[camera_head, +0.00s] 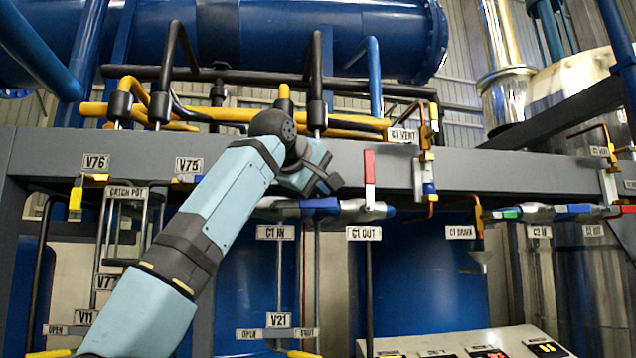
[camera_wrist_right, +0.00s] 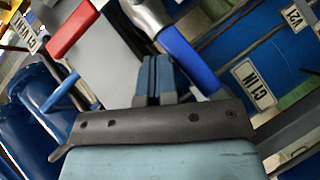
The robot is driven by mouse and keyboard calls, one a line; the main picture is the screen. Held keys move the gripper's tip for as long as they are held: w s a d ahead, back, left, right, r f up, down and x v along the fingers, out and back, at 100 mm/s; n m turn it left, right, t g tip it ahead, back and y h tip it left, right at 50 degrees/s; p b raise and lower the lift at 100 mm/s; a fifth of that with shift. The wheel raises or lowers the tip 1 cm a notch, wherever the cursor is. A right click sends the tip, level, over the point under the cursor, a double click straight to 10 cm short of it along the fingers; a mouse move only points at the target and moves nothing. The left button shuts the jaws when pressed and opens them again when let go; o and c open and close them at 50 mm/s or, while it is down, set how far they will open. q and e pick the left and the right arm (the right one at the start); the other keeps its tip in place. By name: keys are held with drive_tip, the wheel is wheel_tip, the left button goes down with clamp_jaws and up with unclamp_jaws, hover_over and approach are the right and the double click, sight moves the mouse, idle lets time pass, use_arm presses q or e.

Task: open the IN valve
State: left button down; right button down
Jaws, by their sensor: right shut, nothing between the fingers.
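The C1 IN label (camera_head: 275,232) hangs under a horizontal silver pipe run; it also shows at the right of the right wrist view (camera_wrist_right: 253,84). A blue bar-like part (camera_head: 320,204) lies on this run, and in the right wrist view a blue part (camera_wrist_right: 188,56) sits right beside my fingers. I cannot tell whether it is the IN valve's handle. My right gripper (camera_head: 325,184) is just above the run, partly hidden by its own wrist. In the right wrist view its fingers (camera_wrist_right: 155,72) are together and empty. My left gripper is not in view.
An upright red handle (camera_head: 369,166) stands close right of my gripper, above the C1 OUT label (camera_head: 364,233). A grey beam (camera_head: 460,175) runs behind. The C1 VENT fittings (camera_head: 429,170) stand further right. A button panel (camera_head: 470,345) is below.

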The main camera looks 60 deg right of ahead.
drive_tip(key=shift+d+f, duration=0.1)
drive_tip(key=shift+f, duration=0.1)
idle(0.5)
drive_tip(key=b+v, duration=0.2)
drive_tip(key=v, duration=1.1)
drive_tip(key=shift+a+r, duration=0.15)
drive_tip(key=shift+a, duration=0.25)
